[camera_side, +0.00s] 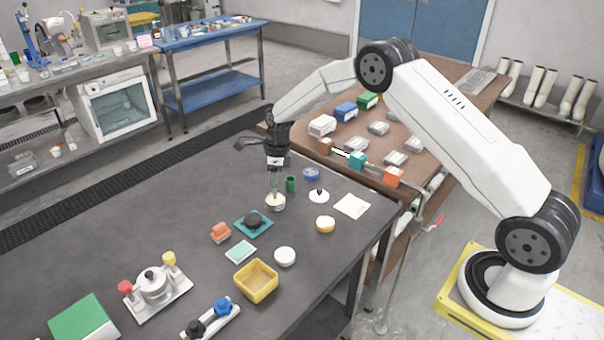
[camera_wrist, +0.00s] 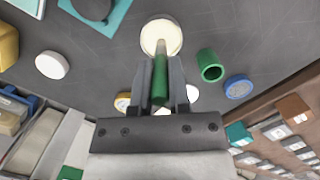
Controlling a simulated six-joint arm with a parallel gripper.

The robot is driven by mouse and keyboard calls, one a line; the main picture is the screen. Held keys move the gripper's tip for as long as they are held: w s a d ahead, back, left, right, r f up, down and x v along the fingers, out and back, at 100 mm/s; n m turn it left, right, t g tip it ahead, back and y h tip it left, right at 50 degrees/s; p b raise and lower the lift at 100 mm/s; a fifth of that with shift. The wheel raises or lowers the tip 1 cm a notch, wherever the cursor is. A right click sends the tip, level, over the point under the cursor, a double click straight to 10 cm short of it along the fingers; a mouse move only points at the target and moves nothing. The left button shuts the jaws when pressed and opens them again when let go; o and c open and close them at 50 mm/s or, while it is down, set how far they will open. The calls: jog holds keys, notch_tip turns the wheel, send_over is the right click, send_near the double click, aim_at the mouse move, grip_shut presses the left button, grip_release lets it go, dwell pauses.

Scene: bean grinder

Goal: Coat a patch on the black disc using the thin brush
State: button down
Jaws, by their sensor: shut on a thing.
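My gripper (camera_side: 275,170) points down over the table and is shut on the thin brush, whose green handle (camera_wrist: 160,80) stands between the fingers in the wrist view. The brush's pale lower end reaches down to a round pot with cream-coloured contents (camera_side: 275,202). The pot also shows in the wrist view (camera_wrist: 161,37); whether the bristles touch the contents I cannot tell. The black disc (camera_side: 253,220) lies on a teal square mat (camera_side: 241,225), left of and nearer than the pot. It is partly cut off in the wrist view (camera_wrist: 92,6).
An open green cylinder (camera_side: 291,184) and a blue round piece (camera_side: 311,174) stand right of the pot. A white lid with a dark knob (camera_side: 319,197) is near. An orange block (camera_side: 221,232), white round piece (camera_side: 285,256) and yellow bin (camera_side: 256,281) stand towards the front.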

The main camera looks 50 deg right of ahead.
jog(key=shift+f, duration=0.4)
dwell(0.8)
jog(key=shift+r, duration=0.1)
jog(key=shift+r, duration=3.45)
jog(key=shift+s, duration=0.1)
jog(key=s+a+n+g, duration=0.1)
jog(key=s+a+n, duration=0.1)
jog(key=s+n, duration=0.7)
jog(key=s+a+r+n+g+h, duration=0.1)
jog(key=s+n, duration=0.8)
jog(key=n, duration=0.9)
jog(key=shift+s+a+r+g, duration=0.15)
jog(key=shift+a+g, duration=0.35)
jog(key=shift+a, duration=0.7)
